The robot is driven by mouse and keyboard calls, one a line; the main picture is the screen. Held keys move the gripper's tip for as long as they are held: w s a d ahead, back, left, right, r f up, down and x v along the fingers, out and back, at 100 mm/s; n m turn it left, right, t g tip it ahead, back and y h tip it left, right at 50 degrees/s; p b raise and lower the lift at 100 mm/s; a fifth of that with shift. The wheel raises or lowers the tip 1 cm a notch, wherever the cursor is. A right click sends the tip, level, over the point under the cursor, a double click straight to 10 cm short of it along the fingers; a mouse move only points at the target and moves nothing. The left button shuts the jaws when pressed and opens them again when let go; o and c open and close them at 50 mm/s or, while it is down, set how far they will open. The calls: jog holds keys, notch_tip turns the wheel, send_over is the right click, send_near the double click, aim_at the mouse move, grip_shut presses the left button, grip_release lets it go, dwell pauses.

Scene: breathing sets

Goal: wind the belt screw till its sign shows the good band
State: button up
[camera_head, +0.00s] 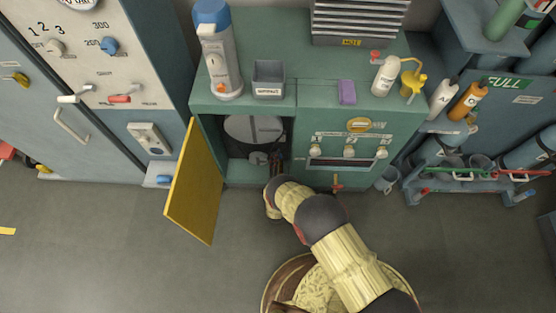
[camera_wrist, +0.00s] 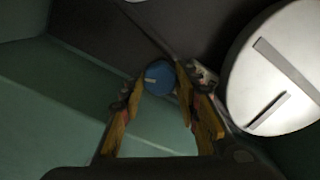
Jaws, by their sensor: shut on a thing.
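A blue round knob (camera_wrist: 157,78) with a pale line on its face, which looks like the belt screw, shows in the wrist view. My gripper (camera_wrist: 160,84) has its yellow fingers on either side of the knob and is shut on it. In the head view my gripper (camera_head: 267,166) reaches into the open compartment of the green cabinet (camera_head: 330,88), low at its right side; its fingers are small and dark there. A large pale disc (camera_wrist: 283,72) with dark slots stands just right of the gripper. I cannot make out the sign or its band.
The yellow door (camera_head: 195,185) stands open at the left of the compartment. A grey disc (camera_head: 240,129) fills its upper part. A panel with several pale knobs (camera_head: 349,151) is to the right.

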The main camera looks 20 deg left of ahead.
jog(key=o, duration=1.1)
jog(key=shift+o, duration=0.2)
jog(key=v, duration=1.2)
jog(key=shift+f, duration=0.1)
